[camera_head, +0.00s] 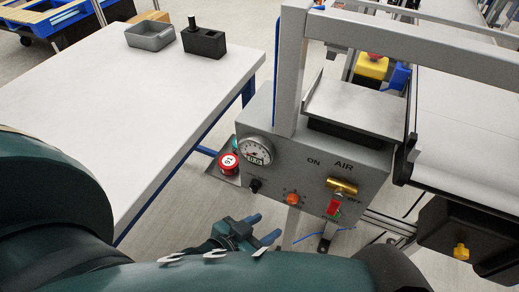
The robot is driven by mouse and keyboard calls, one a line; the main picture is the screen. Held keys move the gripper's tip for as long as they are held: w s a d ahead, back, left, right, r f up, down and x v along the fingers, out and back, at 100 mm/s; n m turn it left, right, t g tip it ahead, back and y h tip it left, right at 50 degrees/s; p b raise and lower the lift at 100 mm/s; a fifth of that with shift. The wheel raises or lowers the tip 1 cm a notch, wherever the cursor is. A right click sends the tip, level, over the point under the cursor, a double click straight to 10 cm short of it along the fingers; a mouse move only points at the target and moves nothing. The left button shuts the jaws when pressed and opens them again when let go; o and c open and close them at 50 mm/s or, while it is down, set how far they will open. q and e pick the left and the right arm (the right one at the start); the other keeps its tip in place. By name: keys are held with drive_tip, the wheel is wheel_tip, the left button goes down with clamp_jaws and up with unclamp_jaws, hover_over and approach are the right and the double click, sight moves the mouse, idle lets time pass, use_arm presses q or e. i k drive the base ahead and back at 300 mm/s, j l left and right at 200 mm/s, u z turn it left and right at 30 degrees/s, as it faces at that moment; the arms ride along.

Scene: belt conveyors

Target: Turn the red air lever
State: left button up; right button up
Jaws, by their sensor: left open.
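The red air lever (333,207) hangs below a brass valve (342,187) on the front of a grey control box (300,165). My arm covers the bottom of the view. My right gripper is not in view.
The box also bears a round gauge (255,151), a black knob (255,185) and an orange knob (292,198). A red round thing (228,163) sits left of it. A white table (110,115) stands left; a conveyor (465,120) runs right.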

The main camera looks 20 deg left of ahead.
sight(338, 196)
drive_tip(key=l, duration=0.75)
drive_tip(key=k+l+u, duration=0.15)
drive_tip(key=l, duration=0.6)
